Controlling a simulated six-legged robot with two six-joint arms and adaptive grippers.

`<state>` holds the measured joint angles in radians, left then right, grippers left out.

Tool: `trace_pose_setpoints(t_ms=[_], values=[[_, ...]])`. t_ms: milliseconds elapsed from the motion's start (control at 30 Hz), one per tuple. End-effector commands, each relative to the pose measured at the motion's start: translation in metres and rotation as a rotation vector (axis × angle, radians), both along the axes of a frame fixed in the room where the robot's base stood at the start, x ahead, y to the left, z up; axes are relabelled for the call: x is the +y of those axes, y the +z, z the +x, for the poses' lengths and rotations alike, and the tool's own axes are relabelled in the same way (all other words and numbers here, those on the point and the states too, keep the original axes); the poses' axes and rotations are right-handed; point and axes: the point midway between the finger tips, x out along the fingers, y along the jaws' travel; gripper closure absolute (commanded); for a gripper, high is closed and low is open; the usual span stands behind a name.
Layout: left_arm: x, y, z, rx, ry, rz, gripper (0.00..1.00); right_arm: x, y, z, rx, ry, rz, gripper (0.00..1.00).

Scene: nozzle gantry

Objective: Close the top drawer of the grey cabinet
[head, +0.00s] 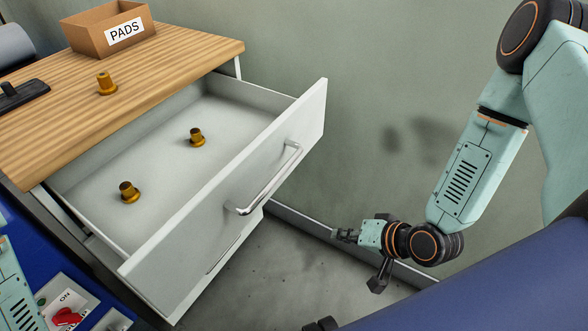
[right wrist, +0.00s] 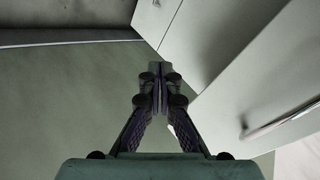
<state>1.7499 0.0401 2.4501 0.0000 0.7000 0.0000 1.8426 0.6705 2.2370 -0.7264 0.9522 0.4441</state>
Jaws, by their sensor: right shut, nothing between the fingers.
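The top drawer (head: 232,187) of the grey cabinet is pulled far out in the head view. It has a silver bar handle (head: 270,183) on its front. Two brass nozzles, one nearer (head: 129,191) and one farther (head: 196,137), stand inside it. My right gripper (head: 338,235) is shut and empty, to the right of the drawer front and apart from it. In the right wrist view, the shut fingers (right wrist: 160,88) are in the middle, with a pale panel and a handle (right wrist: 282,122) at the right. My left gripper is not in view.
The wooden cabinet top (head: 160,62) carries a PADS box (head: 108,28), a brass nozzle (head: 106,84) and a black object (head: 22,95). A lower drawer front (head: 228,245) shows below. A panel with a red switch (head: 66,316) is at bottom left. Bare floor lies between cabinet and wall.

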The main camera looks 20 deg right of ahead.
Motion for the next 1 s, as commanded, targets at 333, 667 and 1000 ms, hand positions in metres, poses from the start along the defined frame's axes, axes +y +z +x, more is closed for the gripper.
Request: trace_pose_setpoints(t_ms=[333,667,1000], values=[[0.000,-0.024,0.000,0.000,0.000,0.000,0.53,-0.033,0.069,0.050,-0.353,-0.100,0.539,1.00],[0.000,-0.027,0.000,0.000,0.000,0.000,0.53,-0.027,0.102,0.042,-0.344,-0.046,0.823,1.00],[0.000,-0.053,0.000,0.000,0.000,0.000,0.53,0.000,0.099,0.074,-0.340,-0.040,0.825,1.00]])
